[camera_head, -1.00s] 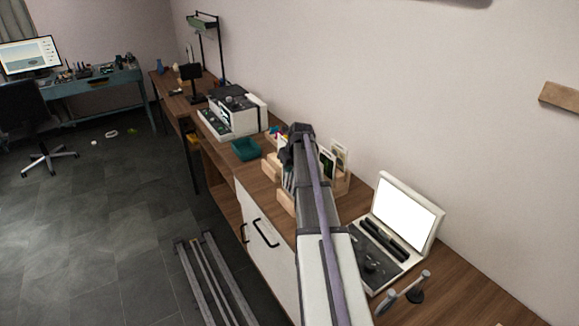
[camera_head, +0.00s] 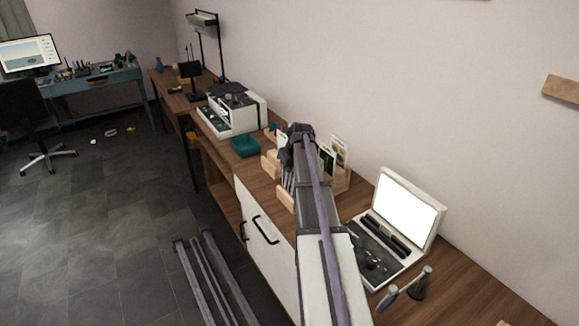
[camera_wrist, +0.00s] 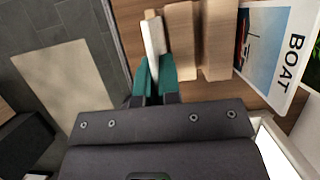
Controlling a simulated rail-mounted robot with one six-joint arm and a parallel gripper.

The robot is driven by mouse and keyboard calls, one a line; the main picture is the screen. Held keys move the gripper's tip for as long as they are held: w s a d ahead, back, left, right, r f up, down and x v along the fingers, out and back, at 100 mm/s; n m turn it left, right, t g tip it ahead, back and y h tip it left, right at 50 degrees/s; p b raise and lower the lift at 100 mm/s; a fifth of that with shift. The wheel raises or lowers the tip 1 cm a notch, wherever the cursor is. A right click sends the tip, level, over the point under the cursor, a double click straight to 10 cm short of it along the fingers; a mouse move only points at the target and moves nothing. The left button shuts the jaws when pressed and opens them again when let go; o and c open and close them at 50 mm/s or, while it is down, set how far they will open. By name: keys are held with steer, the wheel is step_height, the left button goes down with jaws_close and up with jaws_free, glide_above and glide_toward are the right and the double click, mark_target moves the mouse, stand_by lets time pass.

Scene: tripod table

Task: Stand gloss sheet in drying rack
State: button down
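My gripper (camera_wrist: 154,76) points into the wrist view from below, its two teal fingers close together. A thin pale strip (camera_wrist: 153,36), seen nearly edge-on, shows at and between the fingertips. It may be the edge of the gloss sheet, but whether the fingers grip it is unclear. Wooden rack blocks (camera_wrist: 182,40) stand just right of the fingers. A white-bordered print marked BOAT (camera_wrist: 270,50) is further right. In the head view, my arm hides the gripper tips and part of the wooden rack (camera_head: 286,199), where upright cards (camera_head: 340,150) show to the right.
An open white case (camera_head: 404,208) with a bright lid panel stands right of my arm. A teal tray (camera_head: 245,146) and a white printer-like machine (camera_head: 236,112) stand beyond the rack. The wall runs along the right side of the counter. The floor at left is mostly clear.

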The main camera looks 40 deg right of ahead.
steer(key=shift+f+b, duration=1.35)
steer(key=shift+f, duration=0.25)
steer(key=c, duration=1.2)
jaws_free()
steer(key=shift+c, duration=0.2)
step_height(320, 180, up, 9)
steer(key=p, duration=0.9)
steer(key=shift+r, duration=0.2)
steer(key=shift+f, duration=0.15)
